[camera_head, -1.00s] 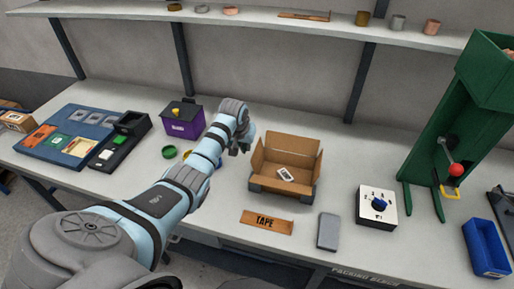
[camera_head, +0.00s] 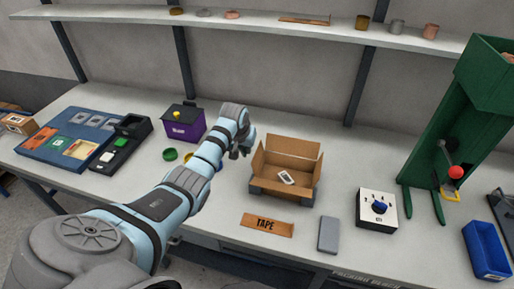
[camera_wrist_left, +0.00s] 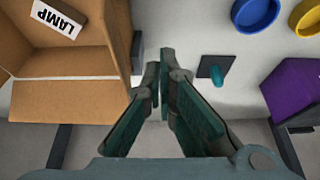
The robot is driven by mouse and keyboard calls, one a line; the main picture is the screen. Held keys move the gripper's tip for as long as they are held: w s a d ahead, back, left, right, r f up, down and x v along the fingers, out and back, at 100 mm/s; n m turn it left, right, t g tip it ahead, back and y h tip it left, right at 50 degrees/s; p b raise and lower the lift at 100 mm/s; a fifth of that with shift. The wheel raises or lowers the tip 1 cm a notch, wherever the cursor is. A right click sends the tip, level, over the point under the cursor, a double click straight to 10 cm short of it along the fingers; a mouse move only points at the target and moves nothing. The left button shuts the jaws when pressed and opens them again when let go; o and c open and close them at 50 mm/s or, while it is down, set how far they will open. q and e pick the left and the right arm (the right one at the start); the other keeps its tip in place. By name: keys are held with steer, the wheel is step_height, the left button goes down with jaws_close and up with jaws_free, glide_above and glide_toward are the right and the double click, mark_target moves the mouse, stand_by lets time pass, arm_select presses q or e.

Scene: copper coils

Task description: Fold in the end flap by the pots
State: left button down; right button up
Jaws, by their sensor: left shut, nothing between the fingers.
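A white LAMP label or card (camera_head: 287,178) lies inside, and shows upside down in the left wrist view (camera_wrist_left: 57,19). The pots are shallow and round: green (camera_head: 170,155), blue (camera_wrist_left: 256,14) and yellow (camera_wrist_left: 307,17). My left gripper (camera_head: 239,153) is shut and empty, left of that flap and apart from it. It also shows in the left wrist view (camera_wrist_left: 165,65). My right gripper is not in view.
A purple box (camera_head: 184,124) stands behind the pots. A teal peg on a dark plate (camera_wrist_left: 215,70) is near the gripper. A TAPE strip (camera_head: 267,225), grey block (camera_head: 328,235) and dial box (camera_head: 377,212) lie in front. A green press (camera_head: 445,140) stands right.

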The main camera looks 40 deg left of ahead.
mark_target(258, 157)
arm_select(q)
steer(key=shift+f, duration=0.1)
stand_by(0.3)
steer(key=shift+s+f, duration=0.15)
steer(key=shift+f, duration=0.7)
steer(key=shift+w+d, duration=0.3)
steer(key=shift+d, duration=0.5)
